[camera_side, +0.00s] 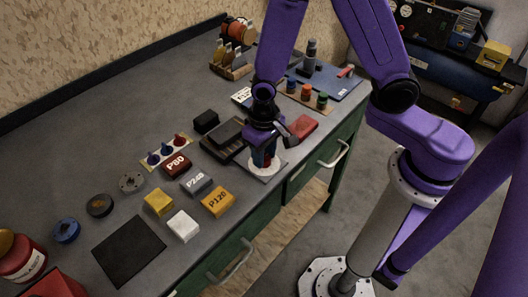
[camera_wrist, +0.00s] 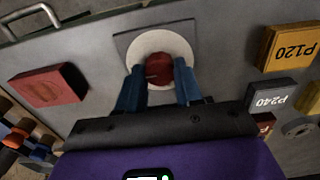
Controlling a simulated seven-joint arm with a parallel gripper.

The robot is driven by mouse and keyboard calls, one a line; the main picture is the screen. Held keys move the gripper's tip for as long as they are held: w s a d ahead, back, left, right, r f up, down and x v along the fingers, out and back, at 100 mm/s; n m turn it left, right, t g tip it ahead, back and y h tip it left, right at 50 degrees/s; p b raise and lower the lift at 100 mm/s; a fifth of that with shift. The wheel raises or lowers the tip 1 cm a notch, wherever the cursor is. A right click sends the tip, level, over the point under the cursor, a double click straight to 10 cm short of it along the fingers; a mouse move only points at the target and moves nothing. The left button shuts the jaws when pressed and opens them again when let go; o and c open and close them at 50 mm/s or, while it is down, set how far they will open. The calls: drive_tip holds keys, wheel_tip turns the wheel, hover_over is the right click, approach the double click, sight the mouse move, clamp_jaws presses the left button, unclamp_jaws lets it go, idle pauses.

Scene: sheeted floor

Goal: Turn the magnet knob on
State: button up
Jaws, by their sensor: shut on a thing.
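The magnet knob (camera_wrist: 159,73) is a round red knob in the wrist view. It sits at the middle of a white disc (camera_wrist: 178,41) on a grey square plate (camera_wrist: 124,40). My gripper (camera_wrist: 159,66) has a blue finger on each side of the knob and is shut on it. In the side view, my gripper (camera_side: 264,160) points down over the pale plate (camera_side: 276,173) near the bench's front edge. The gripper mostly hides the knob there, and I cannot tell its turn angle.
A red block (camera_side: 302,128) lies right of the plate, and a dark tray (camera_side: 223,134) lies close on its left. A yellow P120 block (camera_side: 218,202) and grey P240 block (camera_side: 197,184) are nearby. Small bottles (camera_side: 307,92) stand behind.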

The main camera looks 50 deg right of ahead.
sight(265, 157)
idle(0.4)
drive_tip(key=o, duration=1)
drive_tip(key=shift+o, duration=0.2)
wheel_tip(265, 157, up, 17)
drive_tip(key=shift+r, duration=0.2)
drive_tip(key=s+d+n, duration=0.4)
drive_tip(key=s+n, duration=0.2)
drive_tip(key=s, duration=0.2)
drive_tip(key=s+d+n, duration=0.4)
drive_tip(key=s+n, duration=0.2)
drive_tip(key=s, duration=0.3)
drive_tip(key=shift+d+f+n, duration=0.3)
drive_tip(key=shift+d+f, duration=0.05)
drive_tip(key=shift+f, duration=0.1)
